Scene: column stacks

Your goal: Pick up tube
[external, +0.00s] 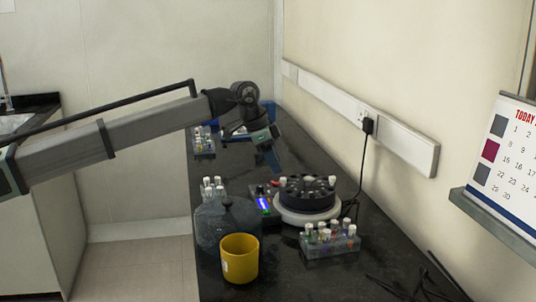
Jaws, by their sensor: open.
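Several white-capped tubes show in the external view. Some tubes (213,183) stand at the left of the counter, behind a dark rounded shape. More tubes (325,233) with coloured contents stand in a clear rack (330,248) at the front right. A round black carousel (307,193) on a pale base also has one or more white-capped tubes (332,180). My gripper (270,158) is open, above the counter behind and left of the carousel. It is apart from the tubes, and I see nothing held in it. Its fingers are small and partly unclear.
A yellow cup (240,258) stands at the front left of the counter (280,285). Another tube rack (203,145) is at the back left, near my arm. A small device with a blue display (264,203) adjoins the carousel. A black cord (363,165) hangs from the wall socket.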

